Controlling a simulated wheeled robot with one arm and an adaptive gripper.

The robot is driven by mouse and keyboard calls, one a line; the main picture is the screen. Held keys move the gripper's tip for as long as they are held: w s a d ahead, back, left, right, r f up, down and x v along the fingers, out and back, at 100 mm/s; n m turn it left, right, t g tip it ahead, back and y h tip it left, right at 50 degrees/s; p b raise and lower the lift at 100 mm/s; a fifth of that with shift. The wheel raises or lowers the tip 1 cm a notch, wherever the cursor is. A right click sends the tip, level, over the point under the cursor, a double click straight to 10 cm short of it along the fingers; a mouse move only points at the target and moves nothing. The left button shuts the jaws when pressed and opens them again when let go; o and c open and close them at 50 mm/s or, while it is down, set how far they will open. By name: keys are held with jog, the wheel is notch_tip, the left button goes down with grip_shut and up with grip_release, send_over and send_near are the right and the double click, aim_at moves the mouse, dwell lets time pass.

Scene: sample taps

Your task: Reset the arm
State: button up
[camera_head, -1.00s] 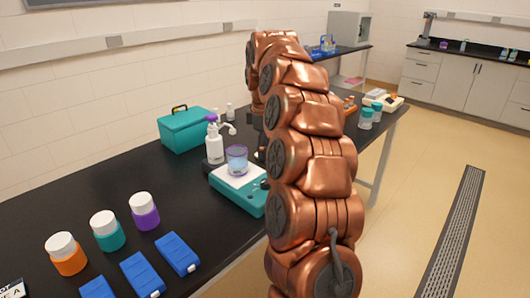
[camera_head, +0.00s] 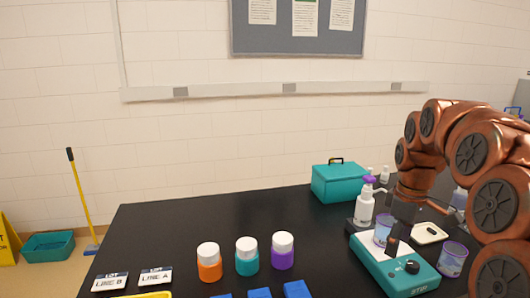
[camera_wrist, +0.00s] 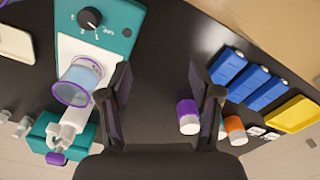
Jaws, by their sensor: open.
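My copper arm reaches in from the right in the head view, with my dark gripper (camera_head: 398,232) low by the teal stirrer (camera_head: 395,275). In the wrist view my gripper (camera_wrist: 165,85) is open. Bare black bench shows between its fingers, and nothing is held. A clear cup with a purple rim (camera_wrist: 78,82) stands on the stirrer's white plate, outside the left finger; it also shows in the head view (camera_head: 381,232), partly hidden by my gripper. A purple jar with a white lid (camera_wrist: 188,115) appears close by the right finger; their real distance I cannot tell.
On the black bench (camera_head: 160,225) stand orange (camera_head: 209,265), teal (camera_head: 247,258) and purple jars, blue blocks (camera_head: 297,289) and two label cards. A second cup (camera_head: 453,260) is right of the stirrer. A spray bottle (camera_head: 365,205) and teal box (camera_head: 340,182) stand behind. The bench's left-back area is clear.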

jog(key=s+a+f+m+g+p, duration=0.1)
jog(key=s+a+m, duration=0.1)
jog(key=s+a, duration=0.4)
jog(key=s+a+f+m, duration=0.1)
jog(key=s+a, duration=0.3)
jog(key=s, duration=0.5)
jog(key=s+a+f+m, duration=0.1)
jog(key=s+f+m, duration=0.1)
jog(key=s, duration=0.6)
jog(key=s+a+f+m+g+p, duration=0.1)
jog(key=s+a+f+m, duration=0.1)
jog(key=s, duration=0.6)
notch_tip(320, 180, down, 2)
jog(key=shift+s+f+m, duration=0.1)
jog(key=shift+s+m, duration=0.15)
jog(key=shift+m, duration=0.35)
